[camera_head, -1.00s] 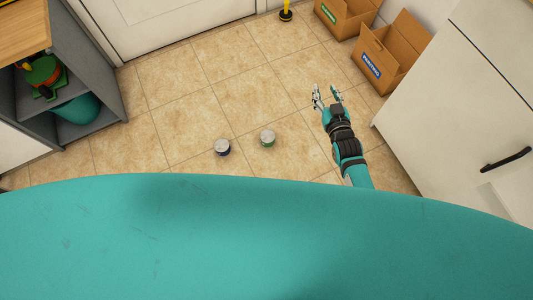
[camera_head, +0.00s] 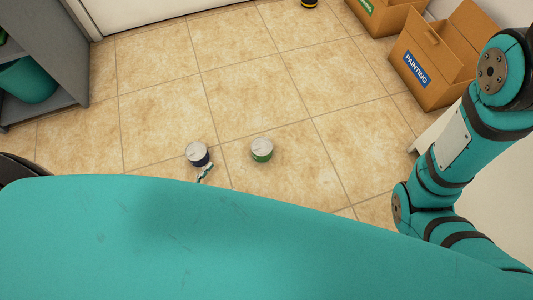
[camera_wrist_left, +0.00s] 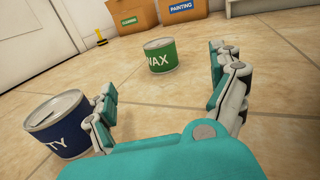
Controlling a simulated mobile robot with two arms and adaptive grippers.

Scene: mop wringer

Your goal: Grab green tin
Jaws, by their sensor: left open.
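The green tin (camera_head: 262,150), with a pale lid, stands upright on the tiled floor. In the left wrist view the green tin (camera_wrist_left: 160,56) shows "WAX" lettering, ahead of and between my open fingers. My left gripper (camera_wrist_left: 165,88) is empty, low over the floor. In the head view only a bit of my left gripper (camera_head: 205,173) shows past my teal body. A blue tin (camera_head: 198,154) stands left of the green one. In the left wrist view the blue tin (camera_wrist_left: 60,123) is close beside my left-hand finger; I cannot tell if they touch. My right gripper is out of view.
A cardboard box marked PAINTING (camera_head: 437,60) and another box (camera_head: 385,12) stand at the upper right. A grey shelf (camera_head: 45,55) holding a teal bucket (camera_head: 28,79) is at the left.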

